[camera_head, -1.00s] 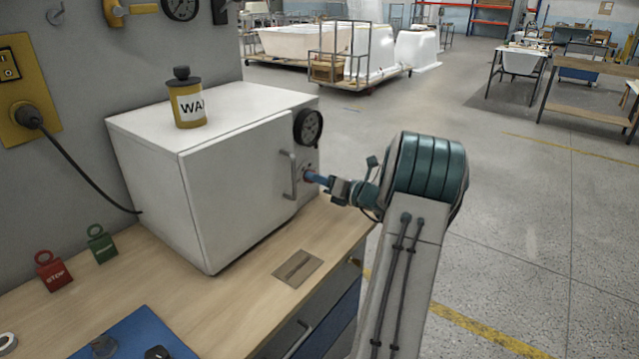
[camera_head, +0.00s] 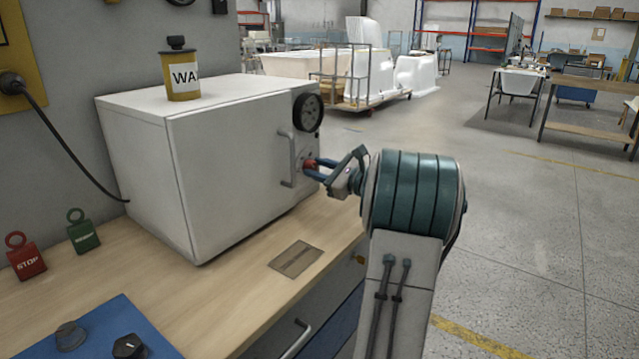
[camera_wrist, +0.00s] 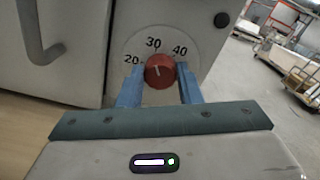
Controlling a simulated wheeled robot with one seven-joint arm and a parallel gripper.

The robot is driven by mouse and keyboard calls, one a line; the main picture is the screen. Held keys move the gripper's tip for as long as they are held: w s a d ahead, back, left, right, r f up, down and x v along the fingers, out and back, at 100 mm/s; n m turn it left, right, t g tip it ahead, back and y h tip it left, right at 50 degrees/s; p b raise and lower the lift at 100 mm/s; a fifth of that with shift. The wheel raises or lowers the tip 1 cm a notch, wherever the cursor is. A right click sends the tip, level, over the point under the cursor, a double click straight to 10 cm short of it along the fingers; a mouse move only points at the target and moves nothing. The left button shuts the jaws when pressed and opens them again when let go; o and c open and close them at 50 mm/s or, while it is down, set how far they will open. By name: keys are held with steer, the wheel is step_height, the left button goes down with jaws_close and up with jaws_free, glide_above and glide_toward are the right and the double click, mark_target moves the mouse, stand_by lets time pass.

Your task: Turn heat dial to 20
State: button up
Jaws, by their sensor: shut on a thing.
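The heat dial is a red round knob (camera_wrist: 160,72) on the front of a white oven-like cabinet (camera_head: 235,160), with the marks 20, 30 and 40 around it. Its pale pointer line points roughly at 30. In the head view the dial (camera_head: 310,168) sits right of the door handle and below a round gauge. My gripper (camera_wrist: 160,78) has its two blue fingers on either side of the knob, shut on it. In the head view my gripper (camera_head: 316,170) reaches the dial from the right.
The cabinet's door handle (camera_head: 287,160) is close left of the dial, and the black gauge (camera_head: 308,112) is above. A yellow canister (camera_head: 183,78) stands on top.

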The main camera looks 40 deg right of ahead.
steer(key=n+b, duration=0.3)
steer(key=b, duration=0.1)
steer(key=f+n+b, duration=0.1)
steer(key=n+b, duration=0.2)
steer(key=b, duration=0.1)
steer(key=n+b, duration=0.4)
steer(key=shift+r+b, duration=0.15)
steer(key=shift+b, duration=0.2)
steer(key=shift+r+n+b, duration=0.1)
steer(key=shift+n+b, duration=0.4)
steer(key=shift+r, duration=0.1)
steer(key=o, duration=1)
steer(key=p+v, duration=0.2)
steer(key=v, duration=1.2)
steer(key=shift+a, duration=0.1)
